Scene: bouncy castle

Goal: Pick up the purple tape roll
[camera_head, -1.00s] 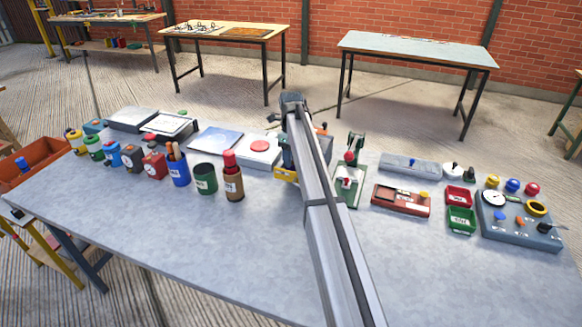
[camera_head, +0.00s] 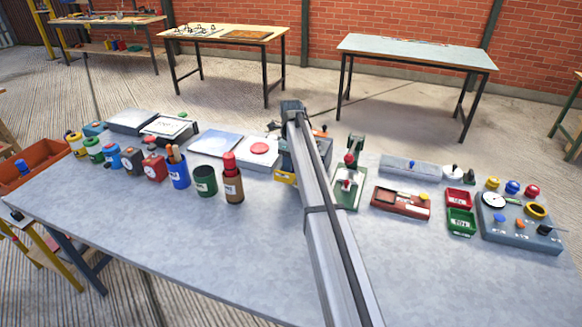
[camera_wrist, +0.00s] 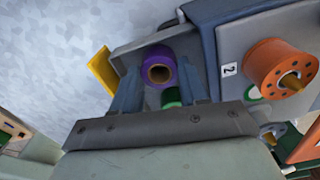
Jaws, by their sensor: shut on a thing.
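The purple tape roll (camera_wrist: 158,67) shows in the wrist view, with a brown core facing the camera. My gripper (camera_wrist: 160,88) has one finger on each side of the roll and is shut on it. The roll is over or beside a grey holder part with a yellow piece (camera_wrist: 103,72); I cannot tell whether it touches it. In the head view my arm hides the roll and the gripper's fingers.
An orange roll (camera_wrist: 280,68) on a grey-blue body marked 2 stands right of my gripper. A green round thing (camera_wrist: 171,96) is just below the purple roll. In the head view, a brown bottle (camera_head: 232,180) stands left of my arm and a green press (camera_head: 349,185) right. The table front (camera_head: 240,250) is clear.

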